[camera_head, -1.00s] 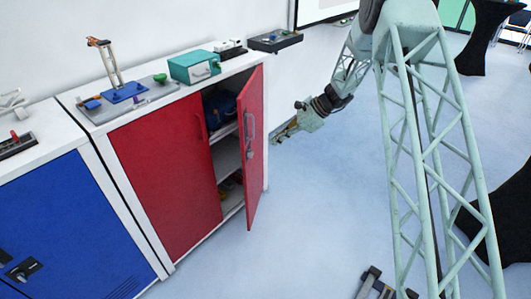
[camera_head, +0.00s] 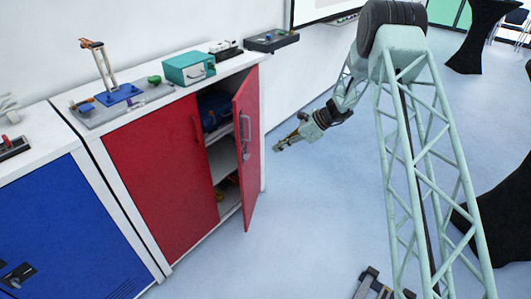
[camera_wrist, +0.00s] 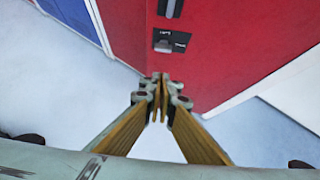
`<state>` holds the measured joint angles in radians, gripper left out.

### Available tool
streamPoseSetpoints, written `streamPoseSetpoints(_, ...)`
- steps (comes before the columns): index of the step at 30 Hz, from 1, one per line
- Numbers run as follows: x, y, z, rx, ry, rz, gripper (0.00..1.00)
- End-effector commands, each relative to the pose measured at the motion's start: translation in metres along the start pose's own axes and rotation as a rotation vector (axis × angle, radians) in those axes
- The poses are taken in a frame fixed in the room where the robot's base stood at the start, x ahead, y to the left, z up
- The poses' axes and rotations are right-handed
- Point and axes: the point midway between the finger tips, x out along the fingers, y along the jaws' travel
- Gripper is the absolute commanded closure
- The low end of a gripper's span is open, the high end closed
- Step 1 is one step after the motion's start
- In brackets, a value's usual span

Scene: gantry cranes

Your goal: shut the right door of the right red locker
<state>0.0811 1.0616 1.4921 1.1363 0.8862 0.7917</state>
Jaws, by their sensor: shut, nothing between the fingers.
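The right red locker (camera_head: 155,180) stands against the wall, its left door closed. Its right door (camera_head: 248,165) is ajar, swung outward, with a grey handle on its face; the shelves inside show through the gap. My gripper (camera_head: 277,148) is right of the door in the head view, shut and empty. In the wrist view my gripper's fingertips (camera_wrist: 161,78) overlap the door's lower edge; I cannot tell whether they touch it.
A blue locker (camera_head: 70,235) stands to the left. On the red locker's top are a teal box (camera_head: 189,68) and a blue-based stand (camera_head: 120,95). Blue and dark items lie on the shelves inside. The floor (camera_head: 310,220) in front of the door is clear. Black-draped tables stand at the right.

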Motion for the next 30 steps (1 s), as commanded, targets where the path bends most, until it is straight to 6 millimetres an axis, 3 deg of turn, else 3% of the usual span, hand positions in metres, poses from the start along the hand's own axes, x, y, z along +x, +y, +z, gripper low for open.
streamPoseSetpoints(8,0.019,0.0,-0.001,0.0,0.0,0.0,1.0)
streamPoseSetpoints(27,0.101,0.001,-0.001,0.0,0.0,0.001,1.0)
streamPoseSetpoints(30,0.109,0.001,0.009,-0.002,0.0,0.001,1.0)
